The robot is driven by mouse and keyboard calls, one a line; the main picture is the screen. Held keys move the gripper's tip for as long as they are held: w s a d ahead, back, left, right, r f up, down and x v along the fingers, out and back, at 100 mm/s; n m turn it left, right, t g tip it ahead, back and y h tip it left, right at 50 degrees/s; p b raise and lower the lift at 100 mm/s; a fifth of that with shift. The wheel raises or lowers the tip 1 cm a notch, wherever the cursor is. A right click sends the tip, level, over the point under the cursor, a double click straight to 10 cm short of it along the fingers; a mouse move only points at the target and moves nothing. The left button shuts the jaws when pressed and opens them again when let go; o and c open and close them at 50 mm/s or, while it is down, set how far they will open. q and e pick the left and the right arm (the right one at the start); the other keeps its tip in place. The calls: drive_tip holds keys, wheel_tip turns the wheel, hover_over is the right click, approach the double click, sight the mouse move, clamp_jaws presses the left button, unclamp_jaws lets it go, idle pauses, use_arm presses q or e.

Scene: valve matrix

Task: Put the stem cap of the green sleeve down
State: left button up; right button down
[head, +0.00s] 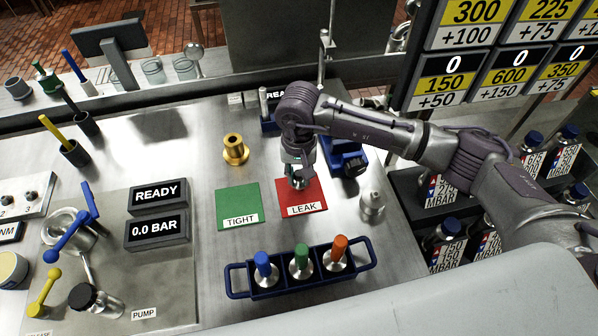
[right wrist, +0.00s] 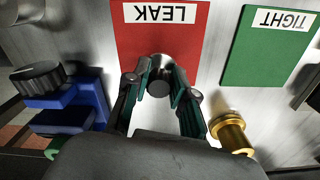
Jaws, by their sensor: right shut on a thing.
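My right gripper (head: 297,180) hangs pointing down over the red LEAK mat (head: 313,193). In the right wrist view its two fingers (right wrist: 160,88) are closed around a small round metal piece with a dark top (right wrist: 159,89), which appears to be the stem cap. The piece is at the mat; whether it touches the surface I cannot tell. A green-handled piece (head: 300,262), perhaps the green sleeve, stands in the middle of the blue rack (head: 318,285), between a blue one (head: 262,264) and an orange one (head: 338,250). My left gripper is not in view.
The green TIGHT mat (head: 238,203) left of the red one is empty. A brass fitting (head: 235,149) stands behind it. A blue fixture (head: 343,157) is behind right, a metal piece (head: 372,204) to the right.

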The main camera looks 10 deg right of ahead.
drive_tip(key=shift+f, duration=0.15)
drive_tip(key=c, duration=1.1)
unclamp_jaws()
drive_tip(key=shift+c, duration=0.2)
drive_tip(key=shift+o, duration=0.9)
